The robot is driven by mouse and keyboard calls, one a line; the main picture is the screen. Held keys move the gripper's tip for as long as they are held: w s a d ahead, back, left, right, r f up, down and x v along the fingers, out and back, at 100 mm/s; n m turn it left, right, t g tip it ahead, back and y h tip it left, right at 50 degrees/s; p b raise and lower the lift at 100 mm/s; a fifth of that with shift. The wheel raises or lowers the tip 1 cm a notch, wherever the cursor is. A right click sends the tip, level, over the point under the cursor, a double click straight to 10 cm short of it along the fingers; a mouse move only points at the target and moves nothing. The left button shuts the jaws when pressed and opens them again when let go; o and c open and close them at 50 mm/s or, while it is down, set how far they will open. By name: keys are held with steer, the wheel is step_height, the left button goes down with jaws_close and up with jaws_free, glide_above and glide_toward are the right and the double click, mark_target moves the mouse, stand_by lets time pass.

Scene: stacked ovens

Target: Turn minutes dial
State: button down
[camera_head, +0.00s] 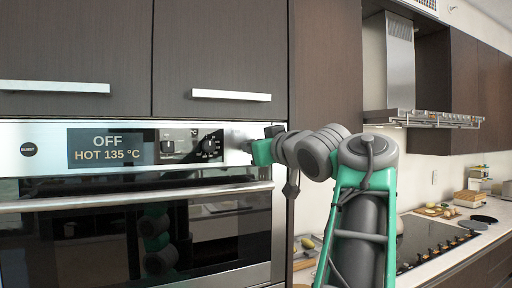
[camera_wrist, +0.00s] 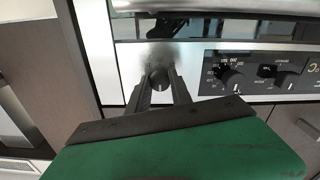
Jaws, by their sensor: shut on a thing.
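The upper oven's control panel (camera_head: 105,147) has a display reading "OFF" and "HOT 135 °C". My gripper (camera_head: 248,146) is at the panel's right end. In the wrist view, which is upside down, my gripper (camera_wrist: 159,88) has its two fingers on either side of a dark round knob, the minutes dial (camera_wrist: 158,75), and is shut on it. No label on this dial can be read. My gripper hides it in the head view.
Two other dials, the middle one (camera_head: 210,144) and the left one (camera_head: 168,147), sit beside it on the panel. The oven door handle (camera_head: 130,196) runs below, and a cupboard handle (camera_head: 231,95) sticks out above. A cooktop counter (camera_head: 435,240) is at the right.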

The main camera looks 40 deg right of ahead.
steer(key=c, duration=1.1)
jaws_free()
steer(key=shift+c, duration=0.2)
steer(key=v, duration=0.7)
steer(key=shift+s+b, duration=0.35)
steer(key=shift+s, duration=0.05)
steer(key=shift+a, duration=0.1)
